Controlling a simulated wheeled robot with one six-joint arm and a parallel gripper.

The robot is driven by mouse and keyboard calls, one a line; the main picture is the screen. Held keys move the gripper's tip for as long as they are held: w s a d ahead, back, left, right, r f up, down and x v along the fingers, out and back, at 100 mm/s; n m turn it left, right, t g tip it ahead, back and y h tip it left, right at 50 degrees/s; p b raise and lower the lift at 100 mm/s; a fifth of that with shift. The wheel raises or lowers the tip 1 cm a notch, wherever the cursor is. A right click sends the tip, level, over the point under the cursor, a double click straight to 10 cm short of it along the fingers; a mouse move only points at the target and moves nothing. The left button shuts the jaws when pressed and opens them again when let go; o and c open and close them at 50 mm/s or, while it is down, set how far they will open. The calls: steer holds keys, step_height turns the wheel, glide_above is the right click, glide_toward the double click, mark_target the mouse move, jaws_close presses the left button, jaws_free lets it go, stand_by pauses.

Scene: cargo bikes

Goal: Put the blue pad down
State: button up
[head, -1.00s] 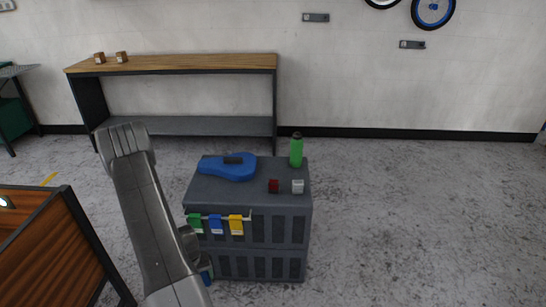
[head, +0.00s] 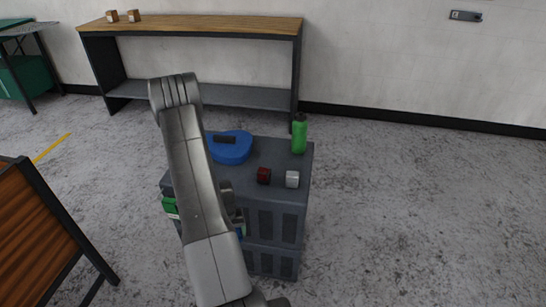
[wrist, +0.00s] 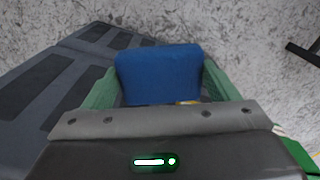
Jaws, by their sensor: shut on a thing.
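A blue pad (wrist: 158,72) fills the middle of the wrist view, between the two green fingers of my gripper (wrist: 160,80). The gripper is shut on it. The pad's lower edge is hidden by the gripper body. Speckled floor shows beyond the pad, and the side of a dark grey crate stack shows to the left. In the head view my arm reaches in front of the grey crate stack (head: 275,222) and hides most of the gripper and pad.
On the stack's top are a blue case (head: 231,150) with a dark handle, partly hidden, a green bottle (head: 299,135), a dark red block (head: 264,175) and a white block (head: 292,179). A bench (head: 200,28) stands behind. Floor to the right is clear.

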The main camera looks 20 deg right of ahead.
steer(key=w+d+r+m, duration=0.2)
steer(key=d+r+m, duration=0.2)
steer(key=d+r, duration=1.6)
steer(key=d, duration=0.3)
steer(key=shift+w+d+r+m, duration=0.15)
steer(key=shift+w+d+m, duration=0.05)
steer(key=shift+w+m, duration=0.2)
